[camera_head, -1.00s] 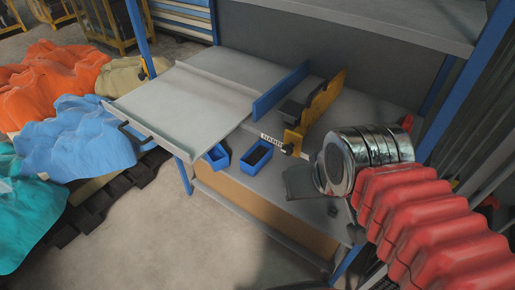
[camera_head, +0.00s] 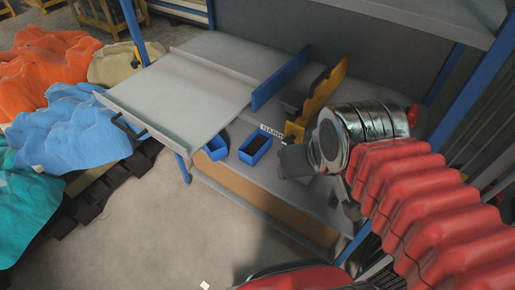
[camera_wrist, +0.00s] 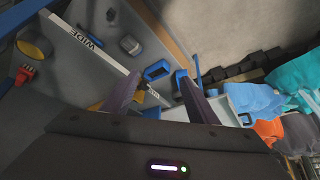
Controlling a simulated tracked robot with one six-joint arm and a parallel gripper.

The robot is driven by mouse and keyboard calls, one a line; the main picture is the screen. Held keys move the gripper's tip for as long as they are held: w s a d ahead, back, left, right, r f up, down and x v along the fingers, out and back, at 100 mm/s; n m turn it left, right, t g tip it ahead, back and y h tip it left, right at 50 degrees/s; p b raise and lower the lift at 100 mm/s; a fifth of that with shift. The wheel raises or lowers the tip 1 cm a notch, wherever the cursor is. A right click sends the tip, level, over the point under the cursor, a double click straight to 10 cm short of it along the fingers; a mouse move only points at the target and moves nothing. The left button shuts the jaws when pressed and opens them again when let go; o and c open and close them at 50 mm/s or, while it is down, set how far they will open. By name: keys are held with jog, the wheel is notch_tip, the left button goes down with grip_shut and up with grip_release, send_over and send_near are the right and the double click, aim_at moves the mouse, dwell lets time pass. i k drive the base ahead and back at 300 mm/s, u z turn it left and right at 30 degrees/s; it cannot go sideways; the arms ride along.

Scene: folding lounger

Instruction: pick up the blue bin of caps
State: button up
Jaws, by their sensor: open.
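Two small blue bins sit on the grey bench in the head view. The nearer one (camera_head: 255,149) is open-topped with dark contents, too small to identify as caps. The other bin (camera_head: 216,148) is left of it, partly hidden under the edge of the grey tilted panel. My gripper (camera_head: 293,161) is to the right of the nearer bin, apart from it. In the wrist view my gripper (camera_wrist: 160,78) is open, its two dark fingers spread, with nothing held. A blue bin (camera_wrist: 157,70) shows just beyond and between the fingertips.
The grey panel (camera_head: 178,92) with a blue fence (camera_head: 281,80) and a yellow bracket (camera_head: 322,97) stand behind the bins. A blue bench leg (camera_head: 183,168) is at left. A shelf overhangs at the upper right.

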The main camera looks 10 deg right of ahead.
aim_at(252, 150)
jog(key=u, duration=0.25)
jog(key=k, duration=0.8)
jog(key=u, duration=0.7)
jog(key=k, duration=0.55)
jog(key=u, duration=0.5)
jog(key=i, duration=1.3)
jog(key=u, duration=0.35)
